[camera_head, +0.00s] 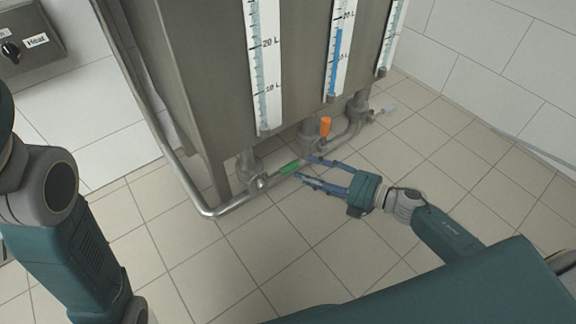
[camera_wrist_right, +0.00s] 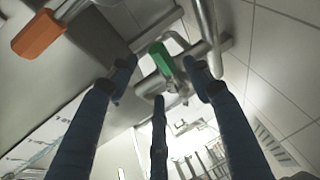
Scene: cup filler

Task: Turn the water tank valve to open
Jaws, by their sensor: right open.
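The grey metal water tank (camera_head: 195,75) stands at the top of the head view with level gauges on its front. Along the pipe below it are a green valve handle (camera_head: 289,167), an orange one (camera_head: 325,126) and a pale one (camera_head: 388,106). My right gripper (camera_head: 305,169) is open, its blue fingers pointing left beside the green handle. In the right wrist view, the green handle (camera_wrist_right: 160,57) shows between and beyond the spread fingers (camera_wrist_right: 158,70); contact cannot be told. The orange handle (camera_wrist_right: 38,36) is at upper left there. My left gripper is out of view.
A metal pipe (camera_head: 217,209) bends around the tank's left leg and runs low along its front. A grey control box (camera_head: 27,43) with a knob and "Heat" label is on the left wall. Tiled floor (camera_head: 255,255) in front is clear.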

